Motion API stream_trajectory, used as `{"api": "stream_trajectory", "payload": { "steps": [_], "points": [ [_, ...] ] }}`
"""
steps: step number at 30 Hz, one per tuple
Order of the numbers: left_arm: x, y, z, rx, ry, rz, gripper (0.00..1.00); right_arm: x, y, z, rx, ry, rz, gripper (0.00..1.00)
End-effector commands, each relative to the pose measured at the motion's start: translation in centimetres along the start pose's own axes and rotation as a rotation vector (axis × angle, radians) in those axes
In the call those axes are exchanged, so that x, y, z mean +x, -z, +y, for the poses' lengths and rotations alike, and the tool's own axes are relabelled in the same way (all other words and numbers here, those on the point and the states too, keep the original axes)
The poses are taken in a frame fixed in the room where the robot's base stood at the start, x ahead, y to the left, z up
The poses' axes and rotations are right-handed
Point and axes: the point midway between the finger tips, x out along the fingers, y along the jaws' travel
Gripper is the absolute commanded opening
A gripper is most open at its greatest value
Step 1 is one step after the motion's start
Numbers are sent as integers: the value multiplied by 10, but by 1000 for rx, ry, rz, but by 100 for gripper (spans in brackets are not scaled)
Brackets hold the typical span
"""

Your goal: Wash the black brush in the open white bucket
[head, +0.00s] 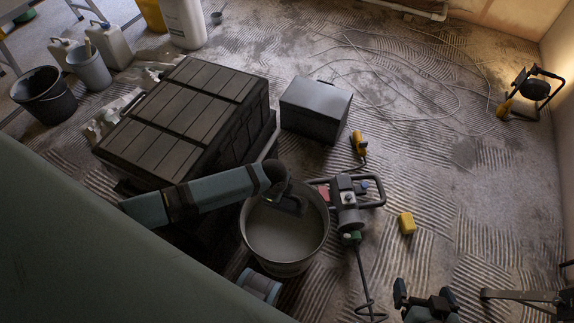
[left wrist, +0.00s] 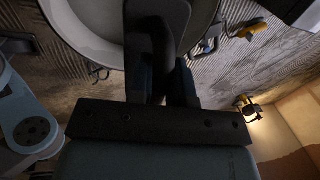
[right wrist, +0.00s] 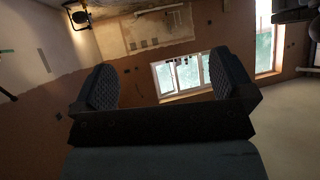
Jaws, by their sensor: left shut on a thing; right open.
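The open white bucket (head: 252,254) stands on the floor in the middle of the head view, looking greyish, with a pale grey inside. My left gripper (head: 290,204) is over its far part, inside the rim as seen from above. It is shut on the black brush, which shows as a dark block in the left wrist view (left wrist: 157,22) in front of the bucket's pale rim (left wrist: 75,40). Whether the brush touches the contents cannot be told. My right gripper (head: 426,294) is open and empty at the bottom right; its spread fingers show in the right wrist view (right wrist: 162,88).
A large black crate (head: 180,110) and a dark box (head: 316,108) stand behind the bucket. A mixer (head: 348,205) lies close at its right, with a yellow block (head: 406,223) beyond. A black bucket (head: 44,98) stands far left. A cable crosses the ridged floor; the right side is mostly clear.

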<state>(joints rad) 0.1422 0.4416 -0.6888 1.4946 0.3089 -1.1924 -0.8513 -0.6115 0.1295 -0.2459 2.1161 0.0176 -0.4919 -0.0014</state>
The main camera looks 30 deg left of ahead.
Motion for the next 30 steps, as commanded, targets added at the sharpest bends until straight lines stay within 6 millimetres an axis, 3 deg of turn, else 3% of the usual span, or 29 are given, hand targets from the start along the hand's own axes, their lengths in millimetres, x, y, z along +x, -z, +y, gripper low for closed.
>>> {"api": "stream_trajectory", "payload": {
  "steps": [10, 18, 25, 27, 30],
  "points": [
    [42, 0, 10, 6, 1, 3, 0, 17, -21, -1, -7, 8, 30, 100],
    [79, 0, 17, 6, 1, 3, 0, 24, -21, -9, 23, 44, 98, 100],
    [105, 0, 22, 6, 0, 2, 0, 18, 0, -17, 31, 70, 175, 100],
    [114, 0, 24, 6, 0, 2, 0, 18, 20, -20, 24, 89, 249, 100],
    [128, 0, 26, 6, 0, 2, 0, 17, 33, -26, 32, 106, 308, 100]
  ]
}}
